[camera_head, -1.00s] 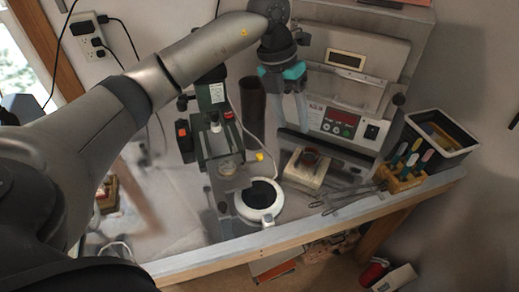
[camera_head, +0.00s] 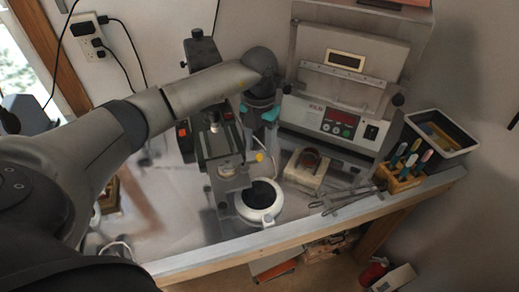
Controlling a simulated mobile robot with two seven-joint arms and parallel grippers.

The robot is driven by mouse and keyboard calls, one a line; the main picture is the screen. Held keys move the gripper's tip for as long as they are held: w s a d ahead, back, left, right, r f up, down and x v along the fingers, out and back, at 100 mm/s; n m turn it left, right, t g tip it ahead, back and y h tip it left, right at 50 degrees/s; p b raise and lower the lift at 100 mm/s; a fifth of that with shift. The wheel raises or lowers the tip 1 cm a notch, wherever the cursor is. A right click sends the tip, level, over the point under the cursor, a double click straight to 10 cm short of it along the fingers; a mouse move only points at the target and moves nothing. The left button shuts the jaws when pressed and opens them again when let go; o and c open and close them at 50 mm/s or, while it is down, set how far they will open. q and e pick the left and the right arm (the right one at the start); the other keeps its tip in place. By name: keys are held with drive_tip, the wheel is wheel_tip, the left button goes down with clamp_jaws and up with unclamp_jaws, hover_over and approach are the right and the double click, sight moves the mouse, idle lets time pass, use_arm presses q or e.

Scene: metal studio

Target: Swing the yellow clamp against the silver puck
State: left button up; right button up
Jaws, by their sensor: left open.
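The yellow clamp shows as a small yellow knob (camera_head: 259,157) at the right side of the bench device (camera_head: 222,180). A small pale round piece, likely the silver puck (camera_head: 226,169), sits on the device's plate to the left of the knob. My left gripper (camera_head: 262,142) points down just above and behind the yellow knob in the picture. It is open, and its fingers look empty. Whether a finger touches the knob cannot be told. My right gripper is not in view.
A white ring-shaped dish (camera_head: 278,208) with a dark centre stands in front of the device. A grey machine with a display (camera_head: 340,123) stands behind. Tweezers, a small block (camera_head: 306,180), a tool holder (camera_head: 402,184) and a black bin (camera_head: 468,143) lie to the right.

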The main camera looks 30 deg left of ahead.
sight(251, 163)
use_arm(q)
drive_tip(key=shift+f, duration=1.25)
clamp_jaws()
